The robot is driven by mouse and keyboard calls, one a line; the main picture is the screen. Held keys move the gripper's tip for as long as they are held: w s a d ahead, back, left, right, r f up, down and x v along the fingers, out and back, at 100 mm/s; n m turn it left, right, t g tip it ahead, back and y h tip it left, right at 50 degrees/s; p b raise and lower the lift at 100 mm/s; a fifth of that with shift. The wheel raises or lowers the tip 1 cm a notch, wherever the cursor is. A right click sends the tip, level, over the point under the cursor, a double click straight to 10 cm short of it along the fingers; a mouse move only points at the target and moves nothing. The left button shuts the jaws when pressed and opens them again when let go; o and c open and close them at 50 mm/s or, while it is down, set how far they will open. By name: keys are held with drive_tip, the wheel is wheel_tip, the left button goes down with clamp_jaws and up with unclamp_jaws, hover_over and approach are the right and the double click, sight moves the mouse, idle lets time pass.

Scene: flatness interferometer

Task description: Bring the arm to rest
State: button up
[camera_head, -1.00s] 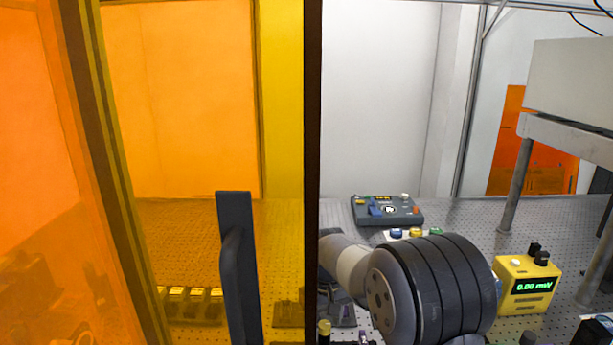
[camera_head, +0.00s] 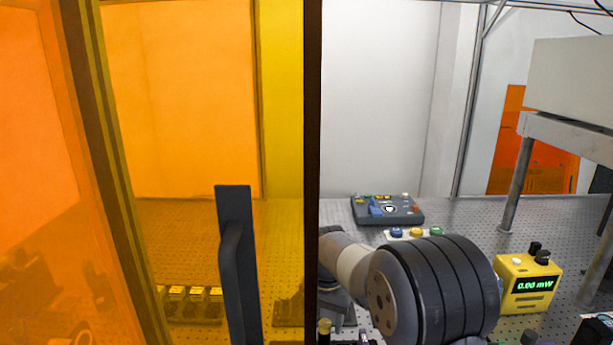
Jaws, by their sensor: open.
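My arm (camera_head: 440,290) shows at the lower middle of the head view, just right of the dark door post. A pale link section and a large dark ribbed joint are visible. The arm runs down out of the bottom of the picture. My gripper is not in view, so its jaws and anything near them cannot be seen.
An orange see-through panel with a black handle (camera_head: 236,260) and dark post (camera_head: 313,150) fills the left. Behind my arm are a grey control box (camera_head: 388,211) and coloured buttons (camera_head: 416,233). A yellow power meter (camera_head: 529,285) stands close right. Perforated tabletop (camera_head: 470,213) lies behind.

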drive_tip(key=m, duration=0.4)
wheel_tip(320, 180, up, 5)
drive_tip(key=shift+f+b, duration=0.2)
drive_tip(key=shift+b, duration=0.3)
drive_tip(key=shift+r, duration=0.1)
